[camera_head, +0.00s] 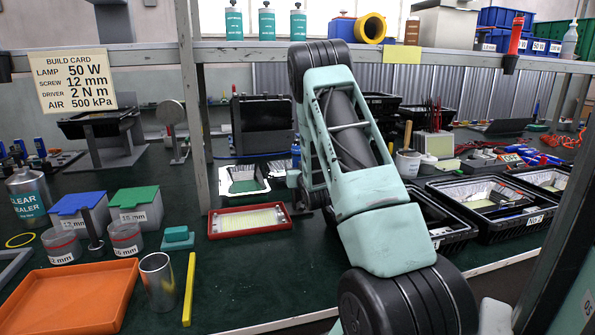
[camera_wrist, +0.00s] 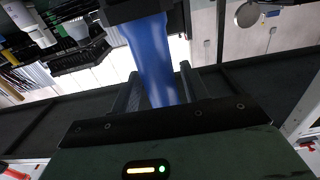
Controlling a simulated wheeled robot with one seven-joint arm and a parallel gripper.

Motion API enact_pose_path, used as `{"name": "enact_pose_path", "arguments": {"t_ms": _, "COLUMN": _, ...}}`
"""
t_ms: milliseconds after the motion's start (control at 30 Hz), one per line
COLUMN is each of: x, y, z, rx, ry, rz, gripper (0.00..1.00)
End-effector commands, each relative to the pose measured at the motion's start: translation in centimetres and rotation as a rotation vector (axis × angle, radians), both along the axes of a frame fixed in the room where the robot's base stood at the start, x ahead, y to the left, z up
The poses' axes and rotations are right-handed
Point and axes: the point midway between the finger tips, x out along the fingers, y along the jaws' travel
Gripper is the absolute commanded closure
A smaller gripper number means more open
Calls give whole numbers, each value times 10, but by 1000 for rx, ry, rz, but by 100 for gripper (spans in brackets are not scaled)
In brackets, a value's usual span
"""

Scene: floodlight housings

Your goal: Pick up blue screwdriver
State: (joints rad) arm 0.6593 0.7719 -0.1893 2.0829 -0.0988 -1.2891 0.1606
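A blue tapered handle (camera_wrist: 152,55), which looks like the blue screwdriver, stands between the two fingers of my gripper (camera_wrist: 160,88) in the wrist view. Its narrow end reaches down toward the gripper's palm. Its wide end meets a black block at the top of the picture. The rest of the screwdriver is hidden.
A red tray (camera_head: 250,220) and a white foil tray (camera_head: 243,181) lie left of my arm. Black crates (camera_head: 491,204) stand to the right. A metal post (camera_head: 190,100) and shelf (camera_head: 260,50) edge the space. An orange tray (camera_head: 70,298) and cup (camera_head: 158,281) are front left.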

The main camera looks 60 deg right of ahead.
Motion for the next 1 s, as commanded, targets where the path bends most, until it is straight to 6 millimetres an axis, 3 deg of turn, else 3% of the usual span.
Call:
{"name": "enact_pose_path", "arguments": {"t_ms": 33, "x": 0, "y": 0, "z": 0, "rx": 0, "ry": 0, "rz": 0, "gripper": 71}}
{"name": "enact_pose_path", "arguments": {"t_ms": 133, "x": 0, "y": 0, "z": 0, "rx": 0, "ry": 0, "rz": 0, "gripper": 97}}
{"name": "enact_pose_path", "arguments": {"t_ms": 467, "x": 0, "y": 0, "z": 6, "rx": -3, "ry": -3, "rz": 0, "gripper": 97}}
{"name": "enact_pose_path", "arguments": {"t_ms": 1000, "x": 0, "y": 0, "z": 93, "rx": -4, "ry": -3, "rz": 0, "gripper": 97}}
